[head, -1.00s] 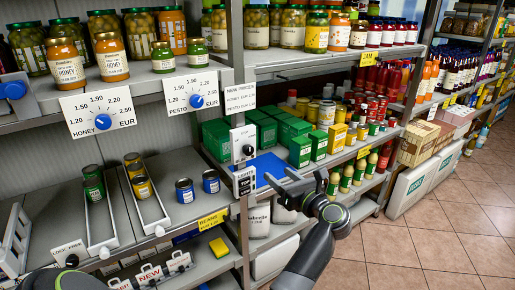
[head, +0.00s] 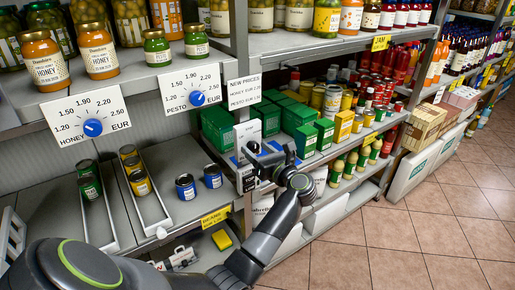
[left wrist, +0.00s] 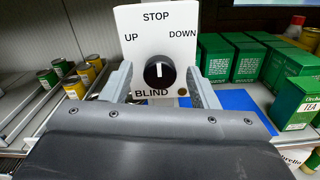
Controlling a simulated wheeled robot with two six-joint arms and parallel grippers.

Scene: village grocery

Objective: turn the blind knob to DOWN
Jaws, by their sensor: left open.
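The blind knob (left wrist: 158,71) is a black round dial on a white plate (left wrist: 180,20) marked UP, STOP, DOWN and BLIND. Its white line points straight up, towards STOP. In the head view the plate (head: 246,131) stands on the shelf post, with its lower part partly hidden by my gripper. My left gripper (left wrist: 160,82) is open, with one finger on each side of the knob in the left wrist view. Gaps show between the fingers and the knob. In the head view the left gripper (head: 266,158) is right at the plate. My right gripper is not in view.
Price dials for honey (head: 92,128) and pesto (head: 197,98) sit to the left on the upper shelf edge. Green boxes (head: 305,140) stand just right of the plate. Cans stand in sloped trays (head: 148,208) at left. The tiled floor (head: 400,250) is clear.

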